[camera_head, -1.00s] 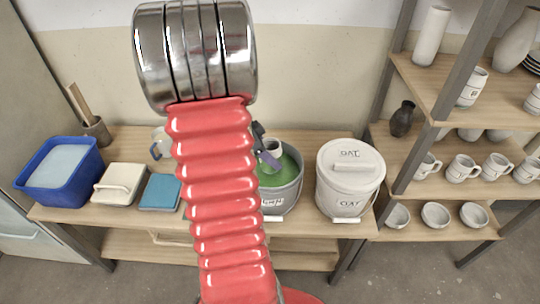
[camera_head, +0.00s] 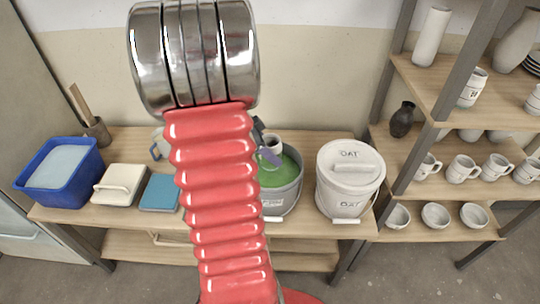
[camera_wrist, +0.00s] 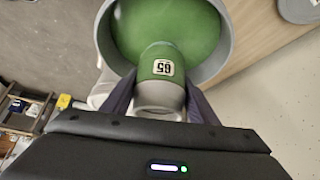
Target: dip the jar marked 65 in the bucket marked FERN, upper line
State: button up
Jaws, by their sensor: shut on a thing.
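The jar marked 65 (camera_wrist: 160,95) is held between the two fingers of my gripper (camera_wrist: 161,90). In the wrist view its far part is green, including around the 65 label, and the part nearer the gripper is pale grey. In the head view the jar's pale top (camera_head: 273,142) shows over the grey bucket (camera_head: 282,201), whose front label is too small to read surely. Green glaze (camera_wrist: 195,35) fills this bucket. I cannot tell whether the jar's far end still touches the glaze. My arm hides the bucket's left side in the head view.
A lidded white bucket marked OAT (camera_head: 340,195) stands close on the right. At left are a blue tub (camera_head: 85,180), a cream lidded box (camera_head: 118,185) and a blue block (camera_head: 160,192). Shelves with mugs and bowls (camera_head: 435,214) stand at right.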

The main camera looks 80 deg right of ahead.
aim_at(270, 137)
jog(key=shift+r, duration=2.9)
jog(key=w+a+f+n+t+h, duration=0.1)
jog(key=w+a+n+t, duration=0.3)
jog(key=w, duration=0.7)
jog(key=w+a+f+n+t+h, duration=0.1)
jog(key=w+a+n, duration=0.45)
jog(key=w, duration=0.45)
jog(key=w+a+f+n+t+h, duration=0.1)
jog(key=w+a+n+t, duration=0.35)
jog(key=w, duration=0.65)
jog(key=w+a+r+n+t+y, duration=0.1)
jog(key=w+a+n+y, duration=0.2)
jog(key=w+a+n, duration=0.4)
jog(key=w+a+r+n+t+y, duration=0.1)
jog(key=w+a+n, duration=0.7)
jog(key=a, duration=1.1)
jog(key=w+r+y, duration=0.1)
jog(key=w+y, duration=0.1)
jog(key=w, duration=0.2)
jog(key=shift+a+y, duration=0.3)
jog(key=shift+a, duration=0.1)
jog(key=shift+t, duration=0.25)
